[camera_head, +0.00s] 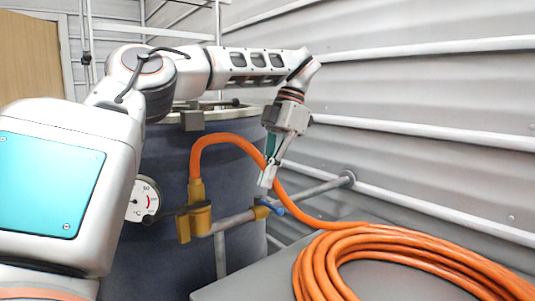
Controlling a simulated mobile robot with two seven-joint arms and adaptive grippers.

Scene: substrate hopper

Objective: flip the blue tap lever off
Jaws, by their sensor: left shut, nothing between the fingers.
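The blue tap lever (273,206) sits on a small brass valve (260,210) on the grey pipe in front of the dark hopper. The lever slants down to the right, roughly along the pipe. My left gripper (265,186) is shut and empty, pointing down, with its fingertips just above the lever and valve. I cannot tell whether the fingertips touch the lever. My right gripper does not show.
An orange hose (228,138) loops from a brass fitting (200,215) behind my left gripper to a coil (330,265) on a grey surface (240,284). A dial gauge (143,200) is left of the fitting. A corrugated wall (430,90) bounds the right.

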